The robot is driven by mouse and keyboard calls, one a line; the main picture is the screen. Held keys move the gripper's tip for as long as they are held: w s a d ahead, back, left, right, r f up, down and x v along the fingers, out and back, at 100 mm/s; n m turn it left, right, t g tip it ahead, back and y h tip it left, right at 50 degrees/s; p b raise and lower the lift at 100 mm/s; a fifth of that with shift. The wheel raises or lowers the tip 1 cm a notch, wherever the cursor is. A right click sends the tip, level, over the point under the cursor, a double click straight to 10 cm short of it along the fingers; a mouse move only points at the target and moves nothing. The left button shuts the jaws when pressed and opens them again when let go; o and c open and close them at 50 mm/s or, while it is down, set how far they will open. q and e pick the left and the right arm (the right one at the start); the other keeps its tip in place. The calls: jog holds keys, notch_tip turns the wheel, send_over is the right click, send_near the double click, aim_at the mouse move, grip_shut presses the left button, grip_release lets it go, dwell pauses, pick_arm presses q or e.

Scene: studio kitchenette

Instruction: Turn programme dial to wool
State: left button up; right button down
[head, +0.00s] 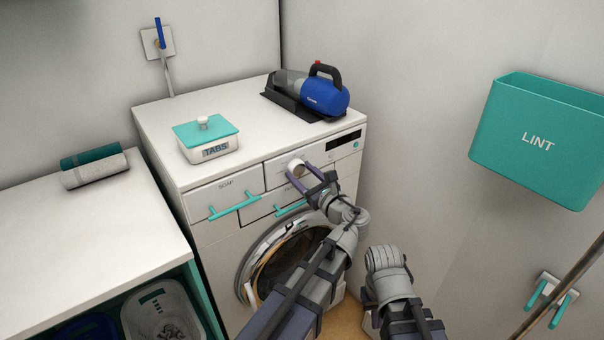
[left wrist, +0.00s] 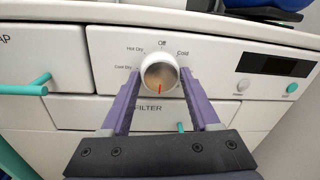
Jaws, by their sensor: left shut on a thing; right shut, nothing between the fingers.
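The programme dial (head: 296,167) is a round pale knob on the front panel of the white washing machine (head: 228,263). In the left wrist view the dial (left wrist: 158,73) has a red mark low on its face, pointing down and slightly right. Its printed labels include Off at the top, Hot Dry and Cool Dry at left, and Cold at right; lower labels are hidden. My left gripper (head: 312,183) is shut on the dial, one purple finger on each side, as the left wrist view (left wrist: 160,84) shows. My right gripper (head: 373,316) is shut and empty, low beside the machine, mostly hidden by its arm.
Turquoise handles (head: 235,207) stick out from the soap and filter drawers. A tabs box (head: 207,147) and a blue hand vacuum (head: 322,97) stand on top. A display (left wrist: 275,64) and buttons are right of the dial. A lint bin (head: 536,140) hangs on the right wall.

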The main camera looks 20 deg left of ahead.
dwell(0.4)
pick_arm(q)
jog(key=o, duration=1.4)
jog(key=shift+c, duration=0.2)
jog(key=shift+s, duration=0.1)
